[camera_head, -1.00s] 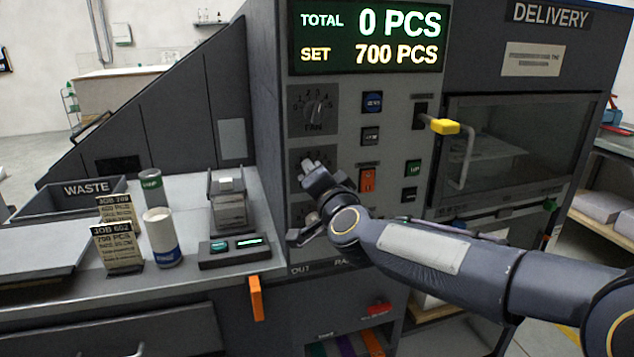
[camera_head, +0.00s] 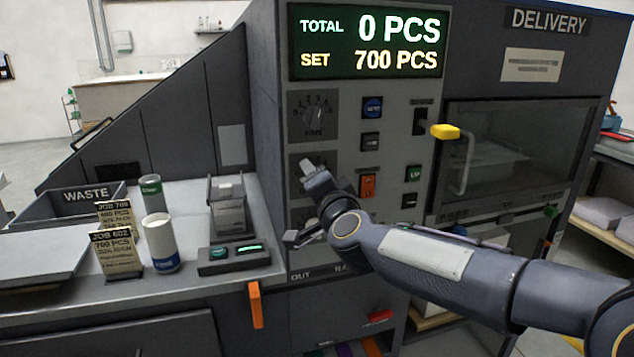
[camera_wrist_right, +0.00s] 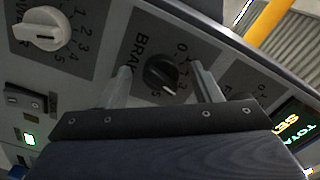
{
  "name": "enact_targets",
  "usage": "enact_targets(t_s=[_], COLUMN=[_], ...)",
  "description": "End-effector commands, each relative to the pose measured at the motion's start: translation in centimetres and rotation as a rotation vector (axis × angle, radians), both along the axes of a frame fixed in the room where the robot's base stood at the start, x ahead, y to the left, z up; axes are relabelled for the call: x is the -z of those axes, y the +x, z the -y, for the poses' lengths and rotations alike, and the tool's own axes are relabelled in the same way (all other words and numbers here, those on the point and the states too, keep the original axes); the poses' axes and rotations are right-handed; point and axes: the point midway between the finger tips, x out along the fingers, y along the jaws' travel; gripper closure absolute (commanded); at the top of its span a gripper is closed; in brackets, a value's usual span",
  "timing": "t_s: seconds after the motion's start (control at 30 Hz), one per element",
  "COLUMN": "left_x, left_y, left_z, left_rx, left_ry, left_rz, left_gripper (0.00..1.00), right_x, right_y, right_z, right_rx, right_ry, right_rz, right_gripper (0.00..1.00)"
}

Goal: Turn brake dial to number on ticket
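In the right wrist view the brake dial is a black knob (camera_wrist_right: 160,75) with a pale pointer line, on a dark plate marked BRAKE with a number scale. My right gripper (camera_wrist_right: 164,80) is open, with one finger on each side of the knob and visible gaps between. In the head view my right gripper (camera_head: 307,200) is at the press panel and hides most of the brake dial. The front ticket (camera_head: 117,252), JOB 602, 700 PCS, stands on the left counter; its smaller lines are too blurred to read. A second ticket (camera_head: 115,214), JOB 709, stands behind it. My left gripper is out of view.
The fan dial (camera_head: 314,117) is above the brake plate. A white knob (camera_wrist_right: 42,27) lies beyond the other finger in the wrist view. Buttons and a yellow-tipped handle (camera_head: 445,131) are to the right. Cans (camera_head: 161,243) stand by the tickets. The display (camera_head: 369,42) reads SET 700 PCS.

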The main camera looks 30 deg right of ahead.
Motion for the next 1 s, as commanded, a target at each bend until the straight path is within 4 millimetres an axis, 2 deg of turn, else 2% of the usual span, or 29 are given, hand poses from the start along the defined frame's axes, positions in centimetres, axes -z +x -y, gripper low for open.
enact_targets(t_s=[0.3, 0.7, 0.83, 1.0], left_x=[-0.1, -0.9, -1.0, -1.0], left_y=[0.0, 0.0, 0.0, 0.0], left_z=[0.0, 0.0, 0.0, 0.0], left_rx=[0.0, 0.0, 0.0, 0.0], left_ry=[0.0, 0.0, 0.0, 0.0], left_rz=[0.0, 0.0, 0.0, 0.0], left_gripper=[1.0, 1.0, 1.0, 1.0], right_x=[-0.1, -0.2, -0.1, 0.0], right_y=[-0.4, -6.3, -7.4, -7.6], right_z=[-0.1, -1.4, -1.8, -1.8], right_rx=[0.0, 0.002, 0.0, 0.001], right_ry=[0.0, 0.0, -0.001, 0.0], right_rz=[0.001, 0.003, 0.001, 0.0], right_gripper=[0.42, 0.42, 0.42, 0.42])
